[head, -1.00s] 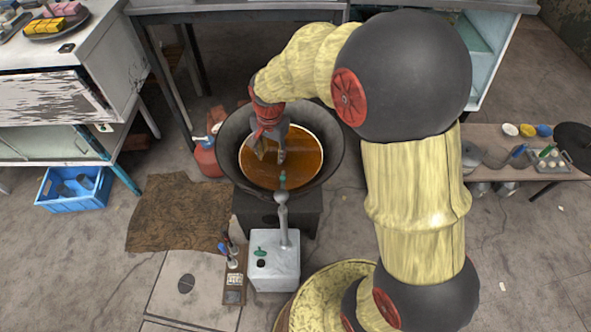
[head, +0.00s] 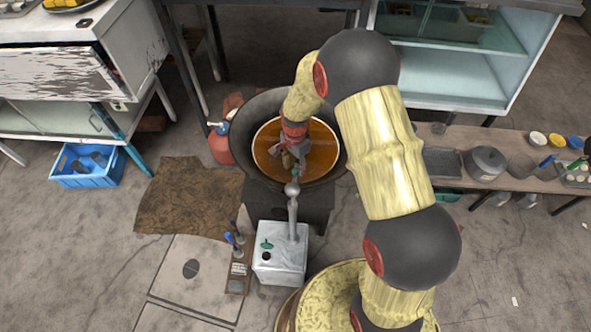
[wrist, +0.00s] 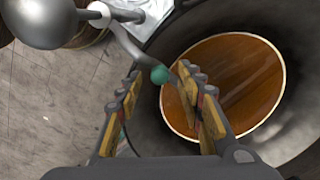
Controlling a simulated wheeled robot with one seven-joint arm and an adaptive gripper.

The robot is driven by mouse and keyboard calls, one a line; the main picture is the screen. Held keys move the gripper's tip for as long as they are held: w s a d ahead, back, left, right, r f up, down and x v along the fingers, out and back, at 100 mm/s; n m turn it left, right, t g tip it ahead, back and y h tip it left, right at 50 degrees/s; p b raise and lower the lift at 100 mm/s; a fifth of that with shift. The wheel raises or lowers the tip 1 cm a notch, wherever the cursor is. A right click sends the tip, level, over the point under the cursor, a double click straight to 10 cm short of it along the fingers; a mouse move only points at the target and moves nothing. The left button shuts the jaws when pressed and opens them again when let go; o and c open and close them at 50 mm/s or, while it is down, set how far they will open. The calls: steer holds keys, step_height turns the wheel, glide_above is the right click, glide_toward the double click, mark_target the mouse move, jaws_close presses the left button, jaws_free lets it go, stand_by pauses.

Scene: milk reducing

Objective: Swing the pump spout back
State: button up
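The pump is a white box (head: 278,266) with a grey metal column (head: 292,210) topped by a ball. It stands in front of a dark wok (head: 238,130) holding brown-orange liquid. In the wrist view, the thin metal spout (wrist: 130,44) runs from the pump's ball (wrist: 42,18) to a green tip (wrist: 160,75) near the wok's rim. My gripper (head: 292,160) is low over the front of the wok. In the wrist view my gripper (wrist: 163,100) is open, its fingers apart, with the green tip showing in the gap. I cannot tell whether a finger touches the spout.
A small board with tools (head: 237,262) lies left of the pump. A red jug (head: 220,148) stands left of the wok, beyond a brown mat (head: 186,200). A low bench (head: 520,165) with pans and bowls is at the right. The floor at front left is clear.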

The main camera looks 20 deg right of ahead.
steer(key=shift+f, duration=0.7)
steer(key=shift+c, duration=0.4)
jaws_close()
steer(key=shift+r, duration=0.1)
